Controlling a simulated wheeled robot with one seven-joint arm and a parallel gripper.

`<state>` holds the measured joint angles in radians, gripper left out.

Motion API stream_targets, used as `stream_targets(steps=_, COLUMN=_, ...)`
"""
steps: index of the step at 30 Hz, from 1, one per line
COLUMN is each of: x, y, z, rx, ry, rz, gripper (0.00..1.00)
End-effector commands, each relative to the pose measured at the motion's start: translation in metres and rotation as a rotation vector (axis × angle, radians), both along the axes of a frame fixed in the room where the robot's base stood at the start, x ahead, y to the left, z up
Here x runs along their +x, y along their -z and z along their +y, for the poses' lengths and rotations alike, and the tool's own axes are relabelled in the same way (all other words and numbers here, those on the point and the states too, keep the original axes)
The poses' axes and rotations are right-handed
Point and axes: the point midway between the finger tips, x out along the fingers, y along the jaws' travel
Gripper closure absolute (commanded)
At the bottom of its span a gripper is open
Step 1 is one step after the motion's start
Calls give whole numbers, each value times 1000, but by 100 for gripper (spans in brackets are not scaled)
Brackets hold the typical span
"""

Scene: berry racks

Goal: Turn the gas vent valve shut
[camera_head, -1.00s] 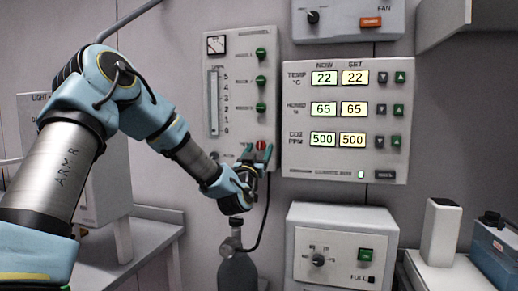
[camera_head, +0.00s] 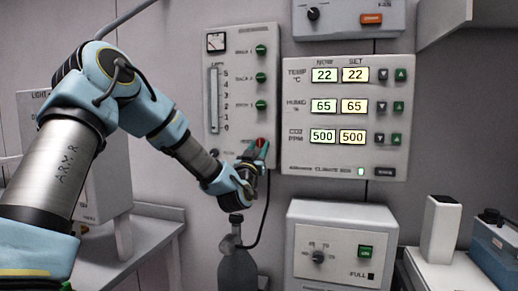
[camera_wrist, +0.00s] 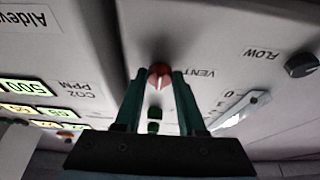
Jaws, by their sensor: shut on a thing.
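The gas vent valve is a small red knob (camera_wrist: 160,74) beside the "VENT" label in the wrist view, with a paler ridge across its face. It also shows in the head view (camera_head: 261,141), low on the gas panel (camera_head: 230,130) and partly hidden by a finger. My gripper (camera_head: 257,147) is at the knob. In the wrist view its two green fingers (camera_wrist: 159,80) are shut on the knob, one on each side. The exact angle of the ridge is hard to tell.
A dark "FLOW" knob (camera_wrist: 301,65) is on the same panel. Green valve knobs (camera_head: 261,77) sit above the vent knob. The climate display box (camera_head: 345,160) is close on the right. A gas cylinder (camera_head: 237,265) with a dark hose stands below my gripper.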

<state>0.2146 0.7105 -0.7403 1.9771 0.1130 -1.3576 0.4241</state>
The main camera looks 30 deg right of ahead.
Motion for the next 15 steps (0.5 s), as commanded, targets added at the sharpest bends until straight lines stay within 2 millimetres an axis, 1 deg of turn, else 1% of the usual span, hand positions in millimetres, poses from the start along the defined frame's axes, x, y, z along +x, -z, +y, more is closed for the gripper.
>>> stream_targets(steps=8, x=-1, y=2, z=-1, rx=-26, ry=0, rz=24, gripper=100)
stream_targets(steps=15, x=-2, y=4, z=-2, rx=-125, ry=1, rz=113, gripper=100)
